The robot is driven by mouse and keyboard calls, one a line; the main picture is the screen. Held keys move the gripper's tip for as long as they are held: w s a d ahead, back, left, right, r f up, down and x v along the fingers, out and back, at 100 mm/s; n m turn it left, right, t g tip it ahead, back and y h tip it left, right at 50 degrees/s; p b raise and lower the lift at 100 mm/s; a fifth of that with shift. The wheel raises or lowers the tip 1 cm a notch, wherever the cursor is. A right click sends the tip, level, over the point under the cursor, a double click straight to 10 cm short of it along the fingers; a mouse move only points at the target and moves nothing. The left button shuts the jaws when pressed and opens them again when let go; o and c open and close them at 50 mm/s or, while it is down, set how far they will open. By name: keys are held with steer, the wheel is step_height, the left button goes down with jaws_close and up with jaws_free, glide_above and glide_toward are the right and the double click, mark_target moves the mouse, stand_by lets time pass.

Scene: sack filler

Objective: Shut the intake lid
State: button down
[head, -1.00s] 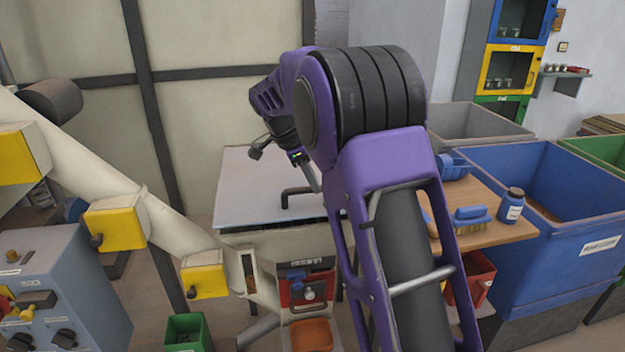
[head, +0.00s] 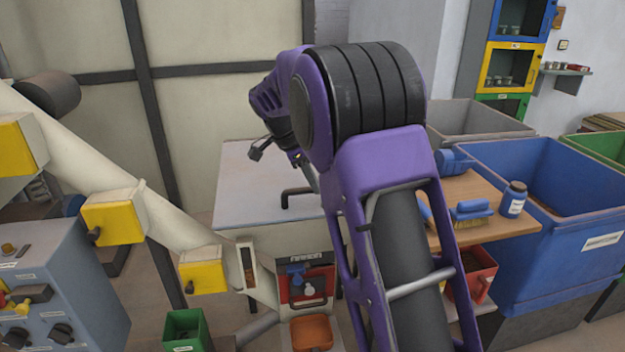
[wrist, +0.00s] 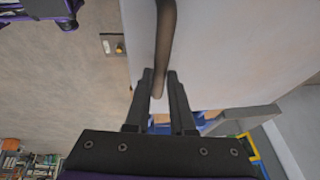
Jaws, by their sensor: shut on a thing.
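The intake lid (head: 255,180) is a pale grey panel lying about flat over the intake box (head: 280,250) in the head view. No dark gap shows along the visible part of its front edge. Its dark bar handle (head: 297,191) stands near the lid's right side. In the wrist view, the handle (wrist: 166,30) runs between the fingers of my gripper (wrist: 160,76), which is shut on it. The lid (wrist: 225,55) fills the right of that view. My arm hides most of the gripper and the lid's right edge in the head view.
A slanted pale chute (head: 165,225) with yellow boxes stands at the left, beside a grey control cabinet (head: 60,290). At the right are a wooden shelf (head: 500,232) with a brush and jar, and a large blue bin (head: 560,250). A green bin (head: 185,330) stands low in front.

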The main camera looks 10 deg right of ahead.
steer(key=shift+s+f, duration=0.2)
steer(key=shift+f, duration=0.5)
steer(key=c, duration=0.8)
jaws_free()
steer(key=shift+o, duration=0.2)
steer(key=shift+w+r, duration=0.1)
steer(key=p+v, duration=0.3)
steer(key=v, duration=1.4)
steer(key=shift+r, duration=0.25)
steer(key=shift+a, duration=0.1)
